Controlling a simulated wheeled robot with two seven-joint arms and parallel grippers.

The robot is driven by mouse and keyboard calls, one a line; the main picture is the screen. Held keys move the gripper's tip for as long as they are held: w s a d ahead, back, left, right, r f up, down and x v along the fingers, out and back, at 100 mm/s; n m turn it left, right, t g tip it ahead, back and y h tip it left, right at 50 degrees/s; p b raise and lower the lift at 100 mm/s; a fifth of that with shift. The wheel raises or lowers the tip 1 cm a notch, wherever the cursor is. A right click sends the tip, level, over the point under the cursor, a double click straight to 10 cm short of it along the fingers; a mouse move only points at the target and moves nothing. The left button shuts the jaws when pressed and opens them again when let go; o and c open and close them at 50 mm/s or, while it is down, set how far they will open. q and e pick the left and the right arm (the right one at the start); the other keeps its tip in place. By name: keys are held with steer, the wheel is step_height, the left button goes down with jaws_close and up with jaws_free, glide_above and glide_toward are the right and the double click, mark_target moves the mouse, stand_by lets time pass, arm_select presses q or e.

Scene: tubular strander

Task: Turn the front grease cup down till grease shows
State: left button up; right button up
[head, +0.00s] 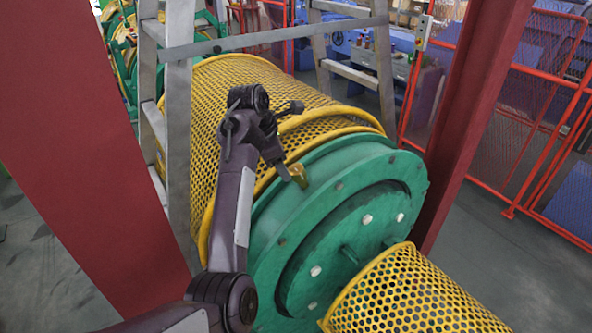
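The front grease cup (300,176) is a small brass-yellow piece on the top rim of the green end disc (335,205). My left gripper (285,170) reaches over from the left, its dark fingertips just left of the cup. I cannot tell whether they touch it, or whether the fingers are open or shut. No grease can be made out at this size. My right gripper is not in view.
A yellow perforated guard (215,85) covers the drum behind the disc. Another yellow mesh guard (405,300) lies in front. A grey ladder (178,130) straddles the drum. Red posts (75,130) (470,110) stand on both sides, with red fencing (510,120) at right.

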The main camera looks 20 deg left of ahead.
mark_target(295, 168)
arm_select(q)
steer(key=shift+w+d+r+n+p, duration=0.35)
steer(key=shift+w+d+r+n, duration=0.25)
steer(key=shift+w+r, duration=0.15)
steer(key=p+x, duration=0.2)
steer(key=x, duration=0.3)
steer(key=shift+w+d+f, duration=0.15)
steer(key=shift+f, duration=0.25)
steer(key=shift+w+d+f+p, duration=0.1)
steer(key=shift+f+p, duration=0.2)
steer(key=shift+f, duration=0.15)
steer(key=c, duration=1)
steer(key=shift+m, duration=0.3)
